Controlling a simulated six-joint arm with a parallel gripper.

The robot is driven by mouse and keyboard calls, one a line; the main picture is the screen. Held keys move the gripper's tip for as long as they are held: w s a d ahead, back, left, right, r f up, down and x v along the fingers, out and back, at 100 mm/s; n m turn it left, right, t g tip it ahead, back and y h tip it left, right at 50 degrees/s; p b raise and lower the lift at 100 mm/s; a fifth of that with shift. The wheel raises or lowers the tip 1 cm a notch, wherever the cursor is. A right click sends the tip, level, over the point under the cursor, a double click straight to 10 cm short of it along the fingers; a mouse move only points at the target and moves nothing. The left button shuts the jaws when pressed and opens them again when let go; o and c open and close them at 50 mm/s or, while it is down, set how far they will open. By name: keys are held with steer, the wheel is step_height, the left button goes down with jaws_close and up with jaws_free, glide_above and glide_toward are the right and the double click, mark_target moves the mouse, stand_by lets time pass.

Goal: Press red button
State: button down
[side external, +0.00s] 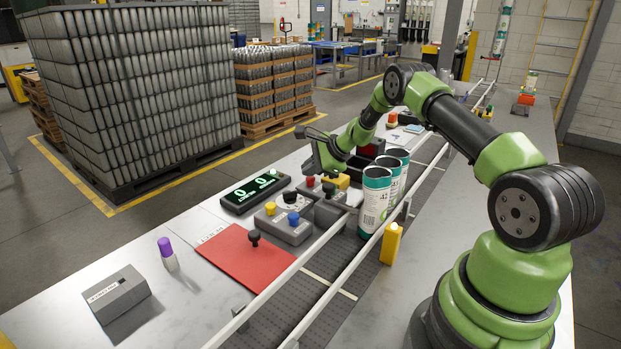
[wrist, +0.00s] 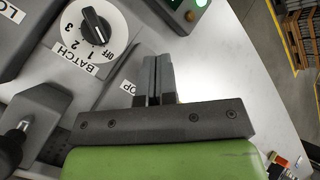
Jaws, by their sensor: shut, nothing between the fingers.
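A small red button (side external: 310,181) stands on the grey control box beside the conveyor, left of a black knob (side external: 328,188). My gripper (side external: 311,170) is over this box, with its fingers pointing down close above the red button. I cannot tell whether they touch it. In the wrist view my gripper (wrist: 158,65) has its two dark fingers together, with nothing held. A partly covered label ending in "OP" (wrist: 128,87) shows beside the fingers. The red button is hidden in the wrist view.
The BATCH dial (wrist: 96,26) is close to my fingers. A display (side external: 256,191) and a box with yellow and blue buttons (side external: 284,226) stand nearby. Printed cans (side external: 375,200) stand on the railed conveyor. A red mat (side external: 247,257) lies in front.

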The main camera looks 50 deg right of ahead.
mark_target(311, 179)
steer(key=shift+f, duration=0.65)
stand_by(0.4)
steer(key=shift+r, duration=1.3)
steer(key=shift+r, duration=2.5)
